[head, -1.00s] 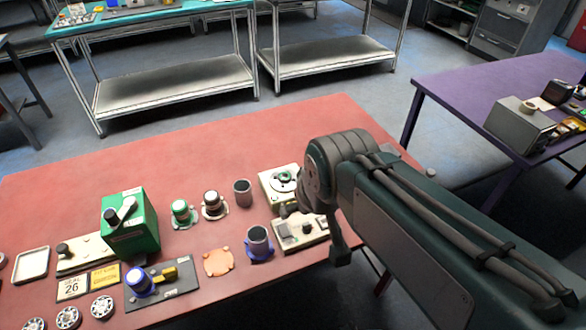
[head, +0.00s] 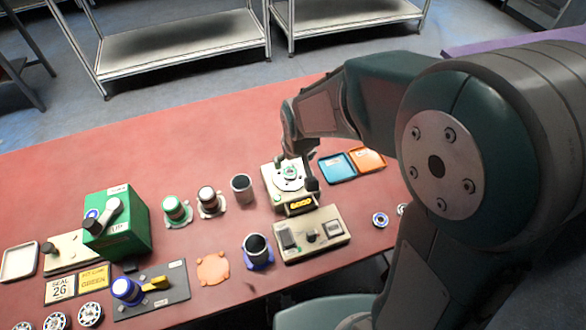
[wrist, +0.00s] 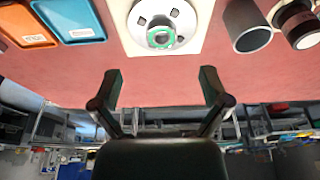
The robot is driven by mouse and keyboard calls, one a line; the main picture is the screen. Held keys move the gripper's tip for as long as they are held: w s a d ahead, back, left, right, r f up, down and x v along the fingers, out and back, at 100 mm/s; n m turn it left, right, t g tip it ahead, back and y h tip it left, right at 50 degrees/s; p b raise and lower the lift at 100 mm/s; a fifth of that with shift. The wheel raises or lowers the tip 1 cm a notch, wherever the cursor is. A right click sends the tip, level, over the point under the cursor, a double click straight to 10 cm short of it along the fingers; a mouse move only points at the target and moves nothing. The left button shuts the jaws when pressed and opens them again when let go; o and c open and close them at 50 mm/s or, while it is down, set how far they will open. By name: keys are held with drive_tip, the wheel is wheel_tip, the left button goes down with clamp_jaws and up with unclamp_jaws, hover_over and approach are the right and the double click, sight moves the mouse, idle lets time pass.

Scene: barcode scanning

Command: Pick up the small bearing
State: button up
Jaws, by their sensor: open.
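A small bearing (head: 380,219) lies on the red table at the right, near the front edge. A second small round part (head: 402,209) beside it is partly covered by my arm. A green-rimmed ring (head: 290,173) sits on the white disc of a cream device; the wrist view shows this ring (wrist: 161,36) near the top centre. I cannot tell whether it is a bearing. My gripper (head: 297,171) is over or beside that device, apart from the bearing at the right. In the wrist view its fingers (wrist: 161,85) are spread, with nothing between them.
A second cream device (head: 312,235) stands in front. Blue (head: 338,167) and orange (head: 368,159) trays lie to the right. A grey cup (head: 242,188), a blue-based cup (head: 256,250) and a green box (head: 117,222) stand left. Larger bearings (head: 90,315) lie front left. The table's back is clear.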

sight(290, 172)
drive_tip(key=x, duration=0.7)
drive_tip(key=shift+w+a, duration=0.15)
clamp_jaws()
drive_tip(key=shift+r, duration=0.1)
